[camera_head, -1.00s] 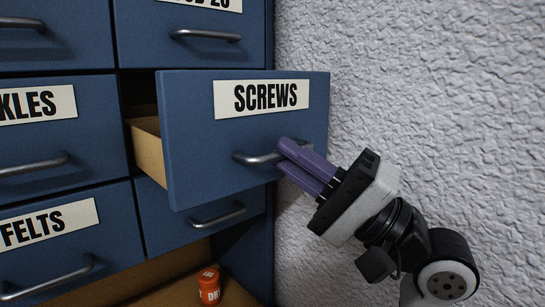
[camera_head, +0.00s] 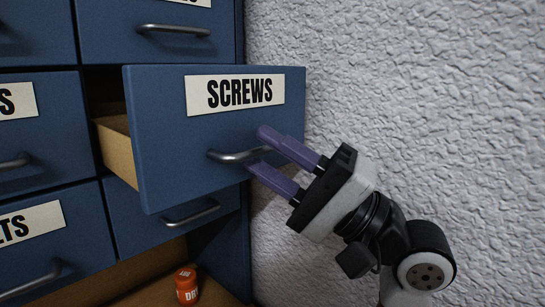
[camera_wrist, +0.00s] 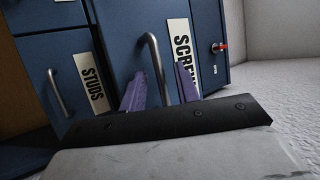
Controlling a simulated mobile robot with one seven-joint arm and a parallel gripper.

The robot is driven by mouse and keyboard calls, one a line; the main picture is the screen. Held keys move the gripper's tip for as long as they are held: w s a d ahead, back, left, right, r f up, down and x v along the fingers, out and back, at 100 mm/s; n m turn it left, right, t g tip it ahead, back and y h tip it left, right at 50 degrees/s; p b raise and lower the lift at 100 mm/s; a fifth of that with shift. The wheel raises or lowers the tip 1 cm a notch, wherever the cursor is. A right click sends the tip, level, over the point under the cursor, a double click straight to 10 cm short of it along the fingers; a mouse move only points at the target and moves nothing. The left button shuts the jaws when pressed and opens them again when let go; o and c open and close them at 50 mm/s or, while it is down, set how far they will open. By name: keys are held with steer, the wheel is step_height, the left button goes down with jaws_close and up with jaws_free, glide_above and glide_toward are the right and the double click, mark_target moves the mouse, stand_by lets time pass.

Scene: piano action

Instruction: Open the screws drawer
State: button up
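The screws drawer (camera_head: 165,140) is blue with a white SCREWS label. It stands out from the cabinet in the head view, with its pale wooden side showing at the left. Its grey bar handle (camera_head: 236,157) is also in the wrist view (camera_wrist: 158,70), between my two fingers. My gripper (camera_head: 258,150) has purple fingers, spread apart at the right end of the handle. The fingers straddle the bar without being closed on it. The inside of the drawer is mostly hidden behind its front.
Other blue drawers (camera_head: 40,130) with bar handles surround it. An orange-red canister (camera_head: 186,286) stands on the wooden shelf below. A rough white wall (camera_head: 430,90) is close on the right.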

steer(key=b+v, duration=0.4)
steer(key=v, duration=0.8)
steer(key=shift+b, duration=0.4)
